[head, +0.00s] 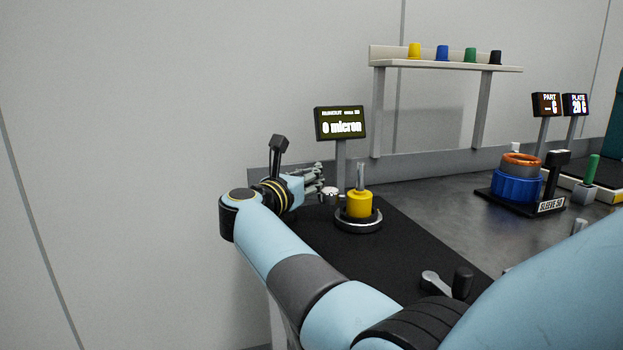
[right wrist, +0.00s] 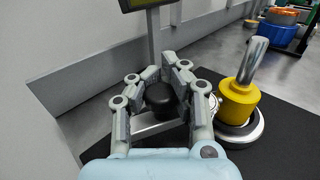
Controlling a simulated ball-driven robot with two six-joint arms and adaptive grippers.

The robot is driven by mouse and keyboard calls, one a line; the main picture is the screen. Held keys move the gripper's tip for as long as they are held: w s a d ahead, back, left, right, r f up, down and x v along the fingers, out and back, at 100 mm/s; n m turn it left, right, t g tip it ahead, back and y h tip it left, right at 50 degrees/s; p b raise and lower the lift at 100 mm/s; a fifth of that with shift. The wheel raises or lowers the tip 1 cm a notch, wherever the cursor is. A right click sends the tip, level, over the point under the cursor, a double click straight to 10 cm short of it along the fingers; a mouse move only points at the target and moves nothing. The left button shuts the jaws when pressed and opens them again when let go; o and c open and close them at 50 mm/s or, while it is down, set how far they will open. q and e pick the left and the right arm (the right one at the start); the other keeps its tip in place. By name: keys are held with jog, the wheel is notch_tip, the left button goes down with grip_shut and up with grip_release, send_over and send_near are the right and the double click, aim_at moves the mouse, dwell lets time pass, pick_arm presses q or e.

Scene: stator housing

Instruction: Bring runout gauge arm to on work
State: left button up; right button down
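The work, a yellow cylinder (head: 359,204) with an upright steel shaft, stands on a round silver base (head: 358,222); it also shows in the right wrist view (right wrist: 239,98). The runout gauge arm is a silver bar (right wrist: 158,128) with a black knob (right wrist: 160,98), left of the work. My right gripper (right wrist: 160,82) has its fingers on both sides of the knob and looks shut on it; it also shows in the head view (head: 320,180). The bar's far end is partly hidden behind a finger, so contact with the work cannot be told. My left gripper is not in view.
A runout display (head: 340,123) reading 0 micron stands behind the work. A black mat (head: 400,250) lies beneath. A crank handle (head: 437,284) is at the mat's front. A blue fixture (head: 517,187) with a copper ring stands right. A shelf (head: 440,67) holds several coloured cups.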

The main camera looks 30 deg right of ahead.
jog(key=c, duration=1.8)
grip_release()
jog(key=shift+s+a+f, duration=0.3)
jog(key=shift+a+f, duration=0.3)
jog(key=shift+o, duration=1.3)
jog(key=shift+s+a+r, duration=0.2)
jog(key=shift+a+r, duration=0.1)
jog(key=shift+o, duration=1.3)
jog(key=shift+a+r, duration=0.15)
jog(key=shift+a, duration=0.05)
jog(key=shift+o, duration=1)
jog(key=shift+d, duration=0.1)
jog(key=shift+w+d, duration=0.1)
jog(key=shift+d, duration=0.15)
jog(key=shift+r, duration=0.35)
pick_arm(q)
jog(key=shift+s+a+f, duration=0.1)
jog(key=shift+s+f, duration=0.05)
pick_arm(e)
notch_tip(320, 180, up, 9)
jog(key=shift+r, duration=0.2)
